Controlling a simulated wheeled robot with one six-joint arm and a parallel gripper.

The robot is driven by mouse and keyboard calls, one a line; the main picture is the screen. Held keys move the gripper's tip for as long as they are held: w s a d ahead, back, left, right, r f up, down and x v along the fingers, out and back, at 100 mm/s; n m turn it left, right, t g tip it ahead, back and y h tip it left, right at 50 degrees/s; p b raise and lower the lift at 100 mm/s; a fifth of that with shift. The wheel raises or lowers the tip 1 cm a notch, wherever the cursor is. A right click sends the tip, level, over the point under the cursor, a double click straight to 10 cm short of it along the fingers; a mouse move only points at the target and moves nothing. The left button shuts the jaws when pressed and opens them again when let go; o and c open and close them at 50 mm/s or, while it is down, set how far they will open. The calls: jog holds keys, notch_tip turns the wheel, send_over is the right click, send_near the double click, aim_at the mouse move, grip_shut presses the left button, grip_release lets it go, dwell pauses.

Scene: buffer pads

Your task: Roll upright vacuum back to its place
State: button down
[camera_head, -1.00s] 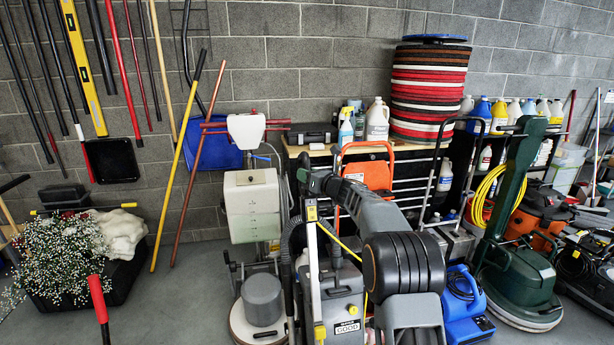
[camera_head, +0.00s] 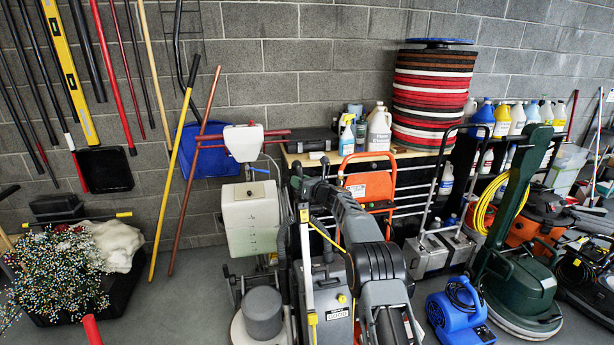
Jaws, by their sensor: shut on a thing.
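The upright vacuum (camera_head: 335,293) is a grey machine in the centre foreground, with a label on its front and a slim pale upright with yellow parts at its left side. It stands roughly upright. My arm reaches up from the bottom centre, covering the vacuum's right side. My gripper (camera_head: 308,186) is at the top of the vacuum, shut on its handle; the fingertips are small and partly hidden by the wrist. The vacuum's base is below the picture.
A floor machine with a white tank (camera_head: 251,215) stands close to the left. An orange hand truck (camera_head: 368,190) is behind the arm. A blue blower (camera_head: 460,312) and green floor machine (camera_head: 520,290) stand at the right. A plant (camera_head: 55,275) is at the left; bare floor (camera_head: 180,305) lies between.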

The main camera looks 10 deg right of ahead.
jog(key=shift+w+r+p, duration=0.4)
jog(key=shift+w+p, duration=0.15)
jog(key=shift+w, duration=0.15)
jog(key=c, duration=1.3)
grip_release()
jog(key=shift+o, duration=0.8)
jog(key=shift+w+a+f, duration=0.1)
jog(key=shift+w+f, duration=0.05)
jog(key=shift+w, duration=0.1)
jog(key=shift+o, duration=1.3)
jog(key=shift+f, duration=0.2)
jog(key=shift+s+d+f+b, duration=0.1)
jog(key=shift+s+d+b, duration=0.2)
jog(key=shift+s+b, duration=0.15)
jog(key=b+v, duration=0.5)
jog(key=v, duration=0.7)
jog(key=shift+s+d, duration=0.15)
jog(key=shift+s, duration=0.2)
